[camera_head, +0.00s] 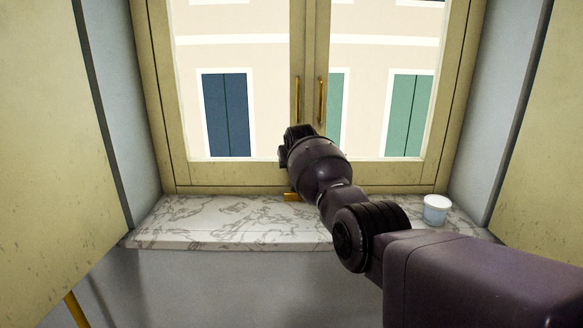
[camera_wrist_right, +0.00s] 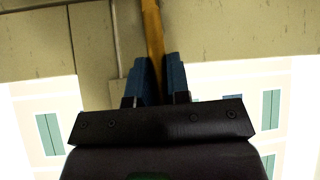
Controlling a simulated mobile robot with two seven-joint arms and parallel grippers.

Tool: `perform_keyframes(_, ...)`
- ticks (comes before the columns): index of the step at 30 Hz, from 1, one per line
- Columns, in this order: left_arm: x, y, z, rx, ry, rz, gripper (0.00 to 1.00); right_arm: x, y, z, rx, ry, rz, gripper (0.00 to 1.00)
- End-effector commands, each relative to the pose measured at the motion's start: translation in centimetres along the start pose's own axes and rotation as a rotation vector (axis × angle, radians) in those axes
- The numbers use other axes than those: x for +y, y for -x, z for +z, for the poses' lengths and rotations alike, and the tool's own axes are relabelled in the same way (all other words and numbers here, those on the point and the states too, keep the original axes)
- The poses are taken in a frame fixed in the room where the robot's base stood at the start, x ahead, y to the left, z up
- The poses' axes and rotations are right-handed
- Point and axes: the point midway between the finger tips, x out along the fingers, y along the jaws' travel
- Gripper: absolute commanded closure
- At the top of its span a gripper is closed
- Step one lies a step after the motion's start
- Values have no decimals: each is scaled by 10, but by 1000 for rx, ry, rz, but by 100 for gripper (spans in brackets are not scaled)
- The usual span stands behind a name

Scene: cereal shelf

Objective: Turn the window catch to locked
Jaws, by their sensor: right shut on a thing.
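Two slim brass handles sit side by side on the middle frame of the closed window: a left handle (camera_head: 297,95) and a right handle (camera_head: 322,95). Both stand upright. My right gripper (camera_wrist_right: 158,70) has its blue fingers shut on a brass bar (camera_wrist_right: 151,25), seen in the right wrist view. In the head view my right arm reaches the lower end of the left handle, and its wrist hides the fingers. A small brass piece (camera_head: 291,197) shows at the bottom of the window frame, partly behind my arm. I cannot tell which brass part is the catch. My left gripper is out of view.
A marble sill (camera_head: 200,222) runs below the window, mostly bare on its left. A white cup (camera_head: 436,209) stands on the sill at the right, close to my right arm. Pale panels (camera_head: 45,150) flank the window on both sides.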

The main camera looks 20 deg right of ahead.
Motion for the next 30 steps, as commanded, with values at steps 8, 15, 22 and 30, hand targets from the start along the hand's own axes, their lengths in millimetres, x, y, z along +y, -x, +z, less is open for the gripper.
perform_keyframes(8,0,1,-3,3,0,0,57,3,-2,0,8,-37,-35,100)
perform_keyframes(15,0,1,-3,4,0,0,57,3,-2,0,9,-42,-39,100)
perform_keyframes(22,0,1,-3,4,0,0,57,3,-2,0,9,-42,-39,71)
perform_keyframes(30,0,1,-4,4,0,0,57,3,-2,-1,10,-39,-37,58)
